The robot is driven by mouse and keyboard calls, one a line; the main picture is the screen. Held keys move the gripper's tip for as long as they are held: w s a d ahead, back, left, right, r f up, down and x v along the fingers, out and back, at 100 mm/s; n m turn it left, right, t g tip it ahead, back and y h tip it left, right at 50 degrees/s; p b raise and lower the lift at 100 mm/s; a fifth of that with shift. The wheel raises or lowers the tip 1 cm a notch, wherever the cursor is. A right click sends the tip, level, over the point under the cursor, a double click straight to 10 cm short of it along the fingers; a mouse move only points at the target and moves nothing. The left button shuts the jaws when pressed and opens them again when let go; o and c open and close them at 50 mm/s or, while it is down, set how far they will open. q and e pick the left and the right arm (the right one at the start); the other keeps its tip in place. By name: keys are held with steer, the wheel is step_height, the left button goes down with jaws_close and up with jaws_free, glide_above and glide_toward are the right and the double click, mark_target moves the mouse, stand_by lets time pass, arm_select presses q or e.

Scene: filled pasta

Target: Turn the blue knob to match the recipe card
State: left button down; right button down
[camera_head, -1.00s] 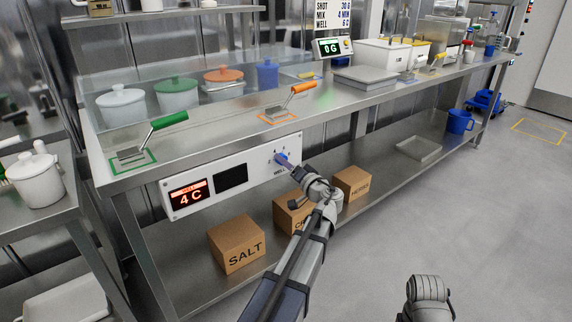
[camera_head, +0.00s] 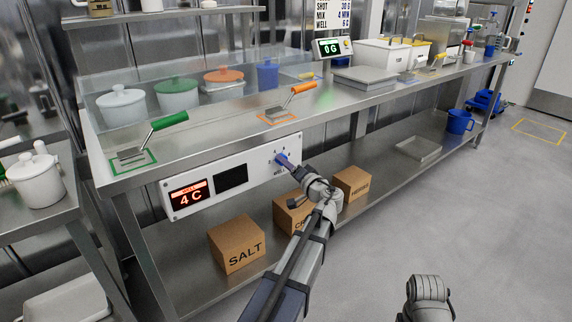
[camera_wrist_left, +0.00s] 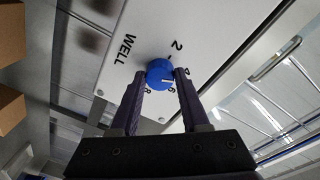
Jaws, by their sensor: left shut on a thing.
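The blue knob (camera_wrist_left: 158,71) sits on the white WELL panel (camera_head: 180,204), with dial numbers around it. My left gripper (camera_head: 284,162) is shut on the knob, one finger on each side in the left wrist view. A white mark shows on the knob near the 6, but its exact aim is hard to tell. The panel's red display (camera_head: 189,195) reads 4 C. The recipe card (camera_head: 333,14) at the top reads WELL 6 C on its lowest line. My right gripper is out of view; only part of that arm shows at the bottom.
The panel hangs on the front of a steel counter. Orange (camera_head: 291,103) and green (camera_head: 152,137) handled tools lie on top. Cardboard boxes, including a SALT box (camera_head: 237,246), stand on the shelf below. Open floor lies to the right.

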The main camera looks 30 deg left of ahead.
arm_select(q)
steer(key=m+g+p, duration=0.1)
steer(key=m, duration=0.9)
steer(key=shift+r, duration=0.15)
stand_by(0.5)
steer(key=shift+c, duration=2)
jaws_free()
steer(key=p+v, duration=0.1)
steer(key=v, duration=0.6)
steer(key=shift+d, duration=0.35)
steer(key=shift+s, duration=0.1)
